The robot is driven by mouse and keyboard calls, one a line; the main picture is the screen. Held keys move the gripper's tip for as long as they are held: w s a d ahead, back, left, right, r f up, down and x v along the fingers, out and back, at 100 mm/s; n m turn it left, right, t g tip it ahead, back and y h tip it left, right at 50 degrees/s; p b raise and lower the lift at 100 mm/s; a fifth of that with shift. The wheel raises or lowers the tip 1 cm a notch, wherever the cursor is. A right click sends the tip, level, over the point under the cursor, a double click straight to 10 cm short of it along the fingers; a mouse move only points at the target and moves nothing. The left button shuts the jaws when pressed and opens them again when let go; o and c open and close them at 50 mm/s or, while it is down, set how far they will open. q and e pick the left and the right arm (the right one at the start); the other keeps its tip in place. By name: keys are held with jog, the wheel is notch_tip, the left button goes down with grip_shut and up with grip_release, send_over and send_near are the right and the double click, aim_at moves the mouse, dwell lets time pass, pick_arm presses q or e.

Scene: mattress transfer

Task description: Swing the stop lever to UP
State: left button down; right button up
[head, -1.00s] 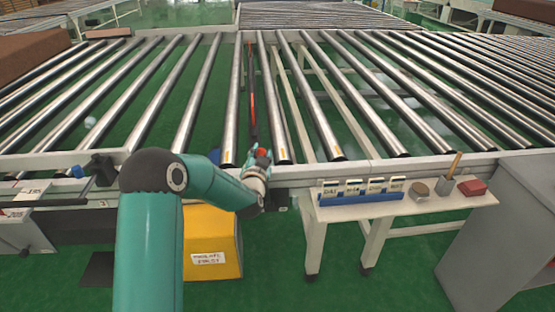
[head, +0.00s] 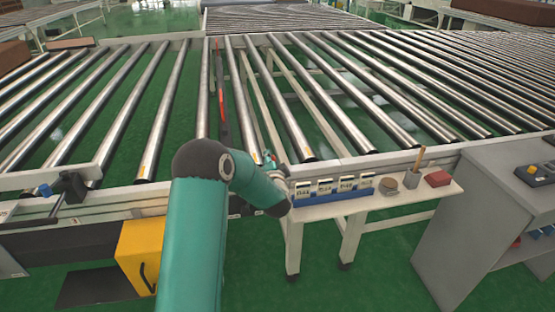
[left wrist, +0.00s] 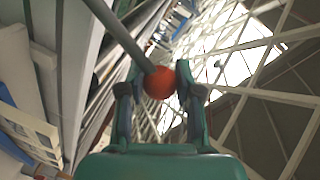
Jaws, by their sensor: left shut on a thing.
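The stop lever has a grey shaft (left wrist: 122,38) with an orange-red ball knob (left wrist: 160,83) at its end, seen close up in the left wrist view. My left gripper (left wrist: 164,80) is shut on the knob, one finger on each side. The shaft runs from the knob toward the upper left of that view. In the head view my left gripper (head: 273,168) is at the front rail of the roller conveyor, left of the card holder; my arm hides much of the lever. No UP marking is readable. My right gripper is not in view.
The conveyor's steel rollers (head: 290,110) fill the back, with a thin red bar (head: 222,112) between two of them. A white side table (head: 400,203) bears a blue card holder (head: 335,196) and a red block (head: 437,178). A grey cabinet (head: 465,235) stands right; a yellow box (head: 137,258) stands low left.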

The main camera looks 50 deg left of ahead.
pick_arm(q)
jog(key=shift+d+f, duration=0.1)
jog(key=shift+f, duration=0.2)
jog(key=c, duration=1.2)
grip_release()
jog(key=o, duration=0.4)
jog(key=shift+w+f, duration=0.1)
jog(key=shift+w, duration=0.05)
jog(key=shift+r, duration=0.2)
jog(key=v, duration=1.2)
